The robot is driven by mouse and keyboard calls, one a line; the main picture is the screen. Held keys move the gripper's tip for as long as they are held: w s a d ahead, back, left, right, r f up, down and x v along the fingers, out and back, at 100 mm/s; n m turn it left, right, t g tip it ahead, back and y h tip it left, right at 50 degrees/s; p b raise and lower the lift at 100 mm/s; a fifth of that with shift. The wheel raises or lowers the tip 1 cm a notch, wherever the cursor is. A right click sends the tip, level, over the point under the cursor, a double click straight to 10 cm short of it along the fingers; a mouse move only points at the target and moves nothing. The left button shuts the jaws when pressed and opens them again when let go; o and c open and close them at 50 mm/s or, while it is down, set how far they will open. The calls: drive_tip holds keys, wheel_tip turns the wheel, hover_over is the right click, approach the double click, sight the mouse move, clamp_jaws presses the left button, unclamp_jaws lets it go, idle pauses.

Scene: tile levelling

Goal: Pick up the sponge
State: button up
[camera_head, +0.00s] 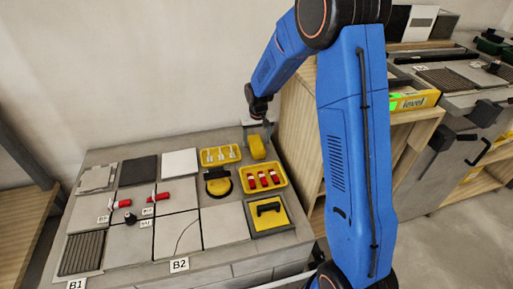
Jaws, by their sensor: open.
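A yellow block that looks like the sponge (257,147) sits at the back right of the grey workbench (150,144). My gripper (258,131) hangs from the blue arm directly above or just behind this block. It is open; its fingers are small and partly blend with the wall and bench. I cannot tell whether the fingers touch the block.
Beside the block are a yellow tray with white pieces (220,155), a yellow tray with red pieces (263,178) and a round yellow-and-black tool (218,184). A black-handled yellow float (268,212) lies in front. Tiles (180,163) cover the left. A wooden cabinet (301,120) stands right.

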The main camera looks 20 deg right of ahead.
sight(257, 143)
wheel_tip(257, 143, down, 3)
drive_tip(key=shift+w+f, duration=0.1)
drive_tip(key=shift+w, duration=0.05)
drive_tip(key=c, duration=1.1)
wheel_tip(257, 143, up, 10)
drive_tip(key=shift+r, duration=0.1)
drive_tip(key=o, duration=0.5)
drive_tip(key=shift+c, duration=0.2)
drive_tip(key=c, duration=0.4)
